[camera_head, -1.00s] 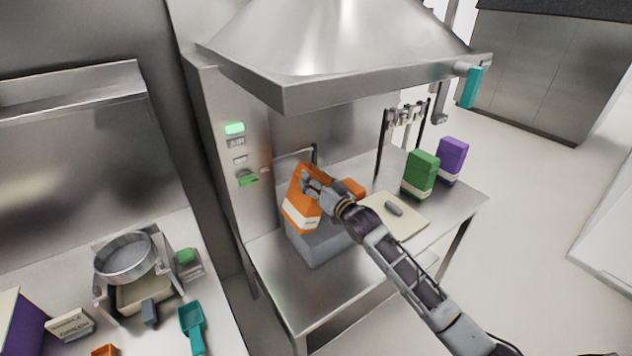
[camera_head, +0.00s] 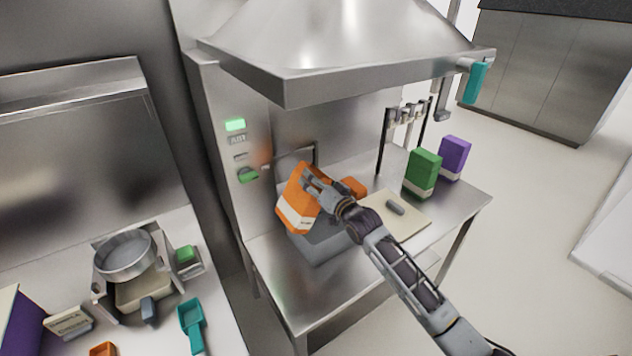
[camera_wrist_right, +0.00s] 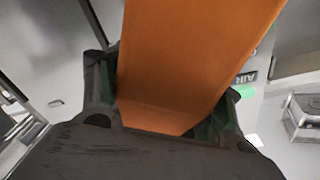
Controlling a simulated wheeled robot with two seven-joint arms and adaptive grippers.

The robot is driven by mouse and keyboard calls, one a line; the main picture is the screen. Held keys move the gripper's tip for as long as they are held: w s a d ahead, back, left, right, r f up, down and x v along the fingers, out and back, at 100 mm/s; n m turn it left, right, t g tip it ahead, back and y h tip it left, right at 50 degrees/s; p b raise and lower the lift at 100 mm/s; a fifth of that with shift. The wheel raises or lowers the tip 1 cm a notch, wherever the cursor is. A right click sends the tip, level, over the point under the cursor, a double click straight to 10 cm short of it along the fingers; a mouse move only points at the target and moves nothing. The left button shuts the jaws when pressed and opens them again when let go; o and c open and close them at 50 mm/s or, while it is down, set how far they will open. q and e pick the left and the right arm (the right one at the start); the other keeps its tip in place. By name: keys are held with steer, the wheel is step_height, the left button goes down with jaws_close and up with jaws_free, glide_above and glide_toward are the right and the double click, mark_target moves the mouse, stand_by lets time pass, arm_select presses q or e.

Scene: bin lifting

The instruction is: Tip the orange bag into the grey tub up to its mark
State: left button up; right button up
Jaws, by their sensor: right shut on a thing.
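The orange bag (camera_head: 297,203), with a white band near its lower end, is tilted over the grey tub (camera_head: 322,245) on the steel table. My right gripper (camera_head: 310,180) is shut on the bag and holds it above the tub. In the right wrist view the orange bag (camera_wrist_right: 195,60) fills the space between the two fingers (camera_wrist_right: 165,105). The inside of the tub, its mark and any flow from the bag are hidden. My left gripper is not in view.
A cutting board (camera_head: 400,215) with a small grey object, a green bag (camera_head: 422,173) and a purple bag (camera_head: 454,157) stand to the right. A steel hood (camera_head: 345,60) hangs above. A left counter holds a round sieve (camera_head: 124,255) and a teal scoop (camera_head: 192,325).

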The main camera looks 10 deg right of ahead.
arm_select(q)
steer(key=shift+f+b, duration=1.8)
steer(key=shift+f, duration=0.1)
arm_select(e)
steer(key=shift+a+f+m, duration=0.2)
steer(key=shift+f+m, duration=0.85)
steer(key=shift+m, duration=0.65)
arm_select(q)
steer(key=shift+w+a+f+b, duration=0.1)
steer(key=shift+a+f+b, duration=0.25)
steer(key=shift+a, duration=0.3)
arm_select(e)
steer(key=shift+f, duration=0.25)
arm_select(q)
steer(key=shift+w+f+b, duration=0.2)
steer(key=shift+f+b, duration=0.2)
steer(key=shift+b, duration=0.05)
arm_select(e)
steer(key=shift+s+f+m, duration=0.1)
steer(key=shift+f+m, duration=0.25)
steer(key=shift+m, duration=0.25)
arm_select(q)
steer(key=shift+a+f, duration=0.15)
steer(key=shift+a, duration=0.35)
arm_select(e)
steer(key=shift+f, duration=0.15)
